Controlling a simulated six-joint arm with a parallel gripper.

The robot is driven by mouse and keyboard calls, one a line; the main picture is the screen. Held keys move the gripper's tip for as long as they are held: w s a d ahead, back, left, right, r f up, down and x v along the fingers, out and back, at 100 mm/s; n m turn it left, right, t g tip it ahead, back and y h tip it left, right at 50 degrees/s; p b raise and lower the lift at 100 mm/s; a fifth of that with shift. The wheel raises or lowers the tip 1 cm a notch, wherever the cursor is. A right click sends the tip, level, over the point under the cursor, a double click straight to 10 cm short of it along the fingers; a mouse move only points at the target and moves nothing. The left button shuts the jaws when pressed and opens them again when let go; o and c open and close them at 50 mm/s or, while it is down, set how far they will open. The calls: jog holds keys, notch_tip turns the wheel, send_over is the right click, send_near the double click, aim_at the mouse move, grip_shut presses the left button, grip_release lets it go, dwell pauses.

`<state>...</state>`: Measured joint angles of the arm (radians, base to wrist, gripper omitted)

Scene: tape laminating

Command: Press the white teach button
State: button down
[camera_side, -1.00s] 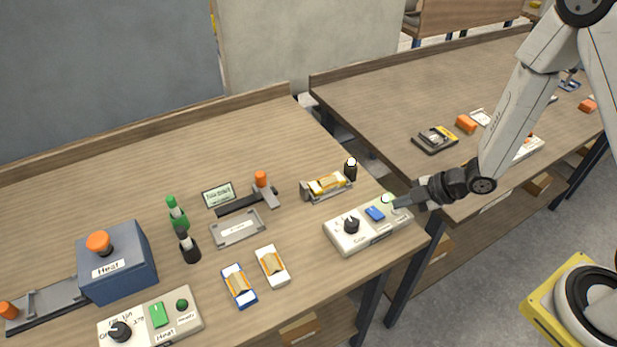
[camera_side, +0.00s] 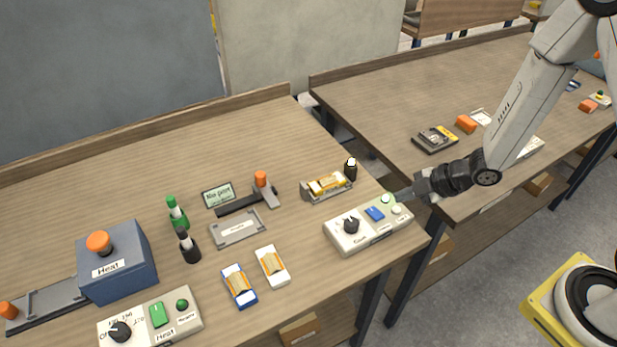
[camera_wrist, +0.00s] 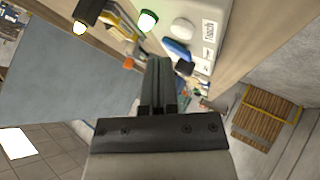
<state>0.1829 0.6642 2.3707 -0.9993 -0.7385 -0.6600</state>
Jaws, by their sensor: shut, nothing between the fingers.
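The white teach button (camera_side: 397,209) is on the right end of a pale control box (camera_side: 345,241) near the table's front right corner. It is in plain sight in the side view. In the wrist view the white button (camera_wrist: 184,28) is beside a label reading "Teach". A pale green lit button (camera_side: 386,199) is just behind it, and a blue button (camera_side: 375,214) is to its left. My gripper (camera_side: 397,195) is shut and empty. Its tips are close to the green and white buttons; I cannot tell whether they touch either.
A black knob (camera_side: 351,225) is on the box's left part. A second control box (camera_side: 140,325) is at the front left. A gap separates the two tables.

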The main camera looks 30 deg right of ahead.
aim_at(400, 209)
jog(key=shift+r, duration=2.1)
jog(key=s+d+r+m+h, duration=0.2)
jog(key=d+r+m+h, duration=0.3)
jog(key=m, duration=0.4)
jog(key=s+a+r+m+g+h, duration=0.1)
jog(key=s+m+g, duration=0.3)
jog(key=s+m, duration=0.3)
jog(key=shift+a+m, duration=0.35)
jog(key=shift+m, duration=0.35)
